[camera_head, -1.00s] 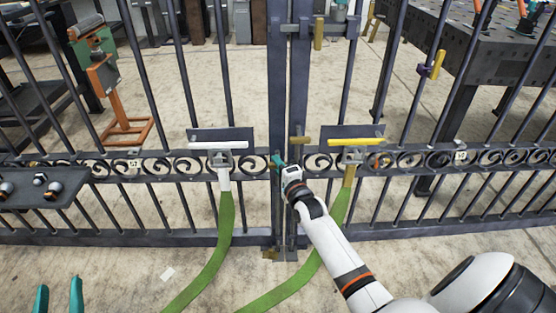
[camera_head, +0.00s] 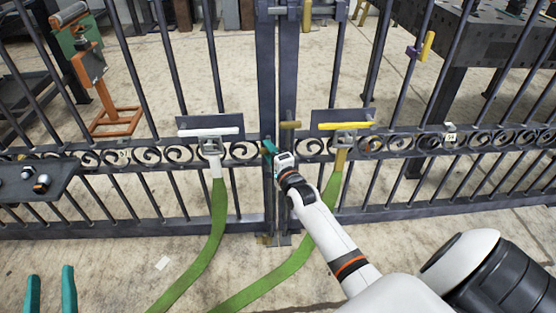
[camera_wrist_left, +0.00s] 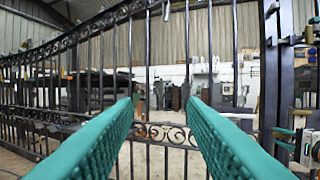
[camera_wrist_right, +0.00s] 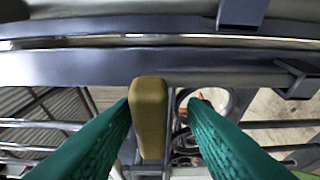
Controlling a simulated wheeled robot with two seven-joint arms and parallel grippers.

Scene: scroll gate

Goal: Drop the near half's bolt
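The gate's two halves meet at dark upright posts (camera_head: 266,90) in the middle of the head view. A short brass handle (camera_head: 290,124) sticks out there at mid height. A longer brass piece (camera_head: 307,15) hangs higher, and small brass parts (camera_head: 265,240) sit at the foot. Which is the near half's bolt I cannot tell. My right gripper (camera_head: 268,148) is at the posts, just below the short handle. In the right wrist view a brass bar (camera_wrist_right: 148,115) lies between its spread fingers (camera_wrist_right: 160,103). My left gripper (camera_head: 49,285) is open and empty at lower left.
Two plates with a white bar (camera_head: 210,131) and a yellow bar (camera_head: 346,126) flank the posts, with green straps (camera_head: 218,215) running down from them. A dark shelf with knobs (camera_head: 40,180) is at left. An orange stand (camera_head: 115,122) and a dark table (camera_head: 490,50) stand behind the gate.

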